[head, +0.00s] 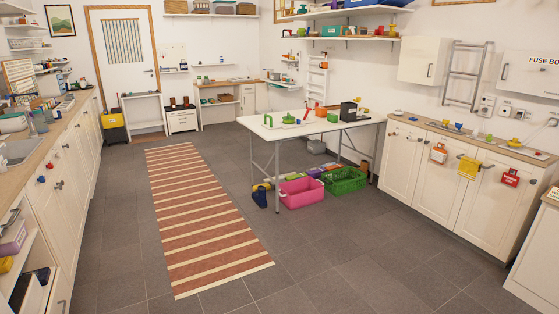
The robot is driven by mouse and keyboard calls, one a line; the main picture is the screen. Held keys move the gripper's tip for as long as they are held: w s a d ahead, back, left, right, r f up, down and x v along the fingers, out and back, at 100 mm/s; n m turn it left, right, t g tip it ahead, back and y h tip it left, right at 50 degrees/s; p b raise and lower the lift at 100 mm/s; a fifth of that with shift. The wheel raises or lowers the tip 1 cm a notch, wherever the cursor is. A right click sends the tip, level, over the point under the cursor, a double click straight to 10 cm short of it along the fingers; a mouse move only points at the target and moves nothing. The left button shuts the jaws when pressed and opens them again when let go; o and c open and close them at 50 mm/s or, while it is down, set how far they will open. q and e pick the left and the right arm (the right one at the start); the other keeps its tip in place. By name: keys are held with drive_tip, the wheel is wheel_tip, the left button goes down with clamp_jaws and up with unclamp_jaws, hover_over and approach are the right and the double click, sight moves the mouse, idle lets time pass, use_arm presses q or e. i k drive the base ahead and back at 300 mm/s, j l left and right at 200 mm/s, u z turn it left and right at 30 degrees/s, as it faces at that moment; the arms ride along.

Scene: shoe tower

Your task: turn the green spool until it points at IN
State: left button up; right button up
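I cannot pick out the green spool or an IN mark with certainty from this distance. A small green object with an upright top (289,118) sits on the white table (262,127) in the middle of the room. Another small green object (332,117) is near the table's right part. Neither of my grippers shows in the head view.
A pink crate (301,202) and a green crate (344,190) stand on the floor by the table. A striped rug (197,215) lies left of it. Cabinets (447,183) line the right wall, counters the left. The grey floor in front is clear.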

sight(288, 120)
drive_tip(key=i, duration=2.6)
